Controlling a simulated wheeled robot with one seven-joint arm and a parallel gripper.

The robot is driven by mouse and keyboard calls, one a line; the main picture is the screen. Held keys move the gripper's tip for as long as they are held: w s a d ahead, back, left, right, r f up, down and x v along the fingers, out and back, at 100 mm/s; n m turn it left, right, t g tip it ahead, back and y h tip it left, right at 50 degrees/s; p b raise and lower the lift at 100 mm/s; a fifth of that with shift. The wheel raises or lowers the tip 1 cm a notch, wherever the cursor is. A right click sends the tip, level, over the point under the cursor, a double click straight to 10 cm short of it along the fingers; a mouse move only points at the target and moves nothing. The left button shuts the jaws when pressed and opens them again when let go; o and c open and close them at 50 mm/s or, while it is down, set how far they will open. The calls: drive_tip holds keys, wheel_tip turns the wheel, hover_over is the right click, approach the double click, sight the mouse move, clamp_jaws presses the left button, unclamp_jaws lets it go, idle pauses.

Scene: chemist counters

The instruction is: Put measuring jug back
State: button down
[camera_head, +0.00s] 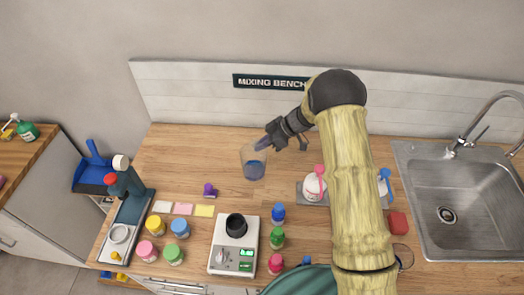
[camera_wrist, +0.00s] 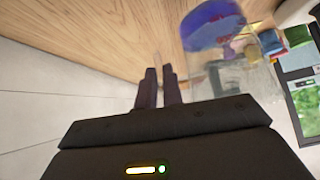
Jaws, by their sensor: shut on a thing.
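The measuring jug (camera_head: 253,165) is a clear vessel with a blue-purple bottom, over the back middle of the wooden counter. My gripper (camera_head: 269,141) is at its upper right side, shut on it. In the wrist view the jug (camera_wrist: 214,28) shows to the right of my two dark fingers (camera_wrist: 158,82), its purple base towards the top of the picture. The fingers are close together; the exact part they grip is hard to make out. I cannot tell how far the jug is above the counter.
A white scale (camera_head: 222,258) with a black cup (camera_head: 236,225) stands at the front, with several colour-lidded jars beside it. A purple item (camera_head: 210,190) and paper notes (camera_head: 183,209) lie left. A sink (camera_head: 457,210) is at right. The counter's back left is clear.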

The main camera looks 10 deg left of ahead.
sight(261, 151)
wheel_tip(261, 151, down, 4)
drive_tip(key=shift+a+r+p, duration=0.15)
drive_tip(key=shift+p, duration=0.3)
drive_tip(key=shift+d, duration=0.2)
drive_tip(key=c, duration=1.5)
unclamp_jaws()
drive_tip(key=shift+c, duration=0.2)
drive_tip(key=shift+r, duration=0.1)
